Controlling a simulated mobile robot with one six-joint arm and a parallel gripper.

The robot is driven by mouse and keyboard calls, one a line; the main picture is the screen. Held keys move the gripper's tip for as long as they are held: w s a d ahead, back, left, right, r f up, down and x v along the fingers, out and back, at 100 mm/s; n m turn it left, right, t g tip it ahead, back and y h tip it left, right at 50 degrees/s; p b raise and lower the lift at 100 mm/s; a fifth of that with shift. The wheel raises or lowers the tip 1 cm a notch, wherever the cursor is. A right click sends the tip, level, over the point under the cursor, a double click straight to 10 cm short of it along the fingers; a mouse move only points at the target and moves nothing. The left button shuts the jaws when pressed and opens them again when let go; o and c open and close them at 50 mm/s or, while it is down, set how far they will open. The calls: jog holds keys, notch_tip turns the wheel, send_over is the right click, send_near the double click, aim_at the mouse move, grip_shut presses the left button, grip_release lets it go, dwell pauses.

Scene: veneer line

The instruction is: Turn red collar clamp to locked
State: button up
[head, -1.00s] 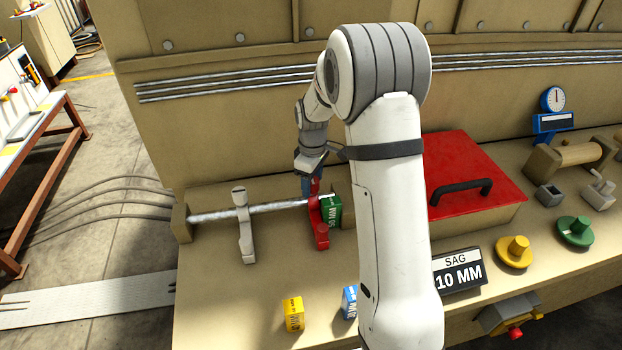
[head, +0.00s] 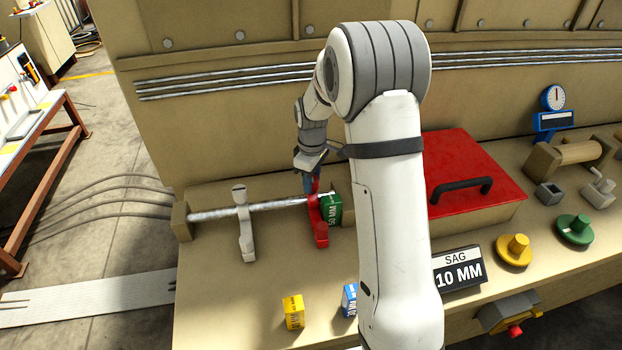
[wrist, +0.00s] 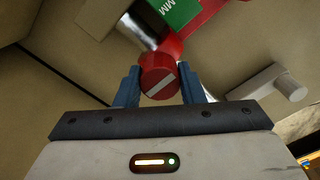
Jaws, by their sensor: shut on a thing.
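The red collar clamp (head: 318,228) sits on the silver rod (head: 275,207), next to a green block marked in MM (head: 331,209). My gripper (head: 312,184) is at the clamp's top end. In the wrist view, my gripper's blue fingers (wrist: 158,86) are shut on the clamp's round red knob (wrist: 158,83), one finger on each side. The knob's face carries a slanted white line. The green block (wrist: 178,12) and the rod (wrist: 140,30) show beyond the knob. My arm hides the area right of the clamp in the head view.
A pale grey clamp (head: 243,225) stands on the rod to the left. Yellow (head: 293,312) and blue (head: 349,300) blocks lie in front. A red lid with a black handle (head: 470,170) and a SAG 10 MM sign (head: 459,270) are to the right.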

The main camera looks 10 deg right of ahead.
jog(key=shift+m, duration=0.3)
jog(key=m+b, duration=0.2)
jog(key=m, duration=0.1)
jog(key=shift+f, duration=0.1)
jog(key=m+b, duration=0.2)
jog(key=m, duration=0.3)
jog(key=shift+m, duration=0.3)
jog(key=m+b, duration=0.1)
jog(key=m, duration=0.3)
jog(key=m+b, duration=0.1)
jog(key=m, duration=0.3)
jog(key=shift+m, duration=0.5)
jog(key=o, duration=1)
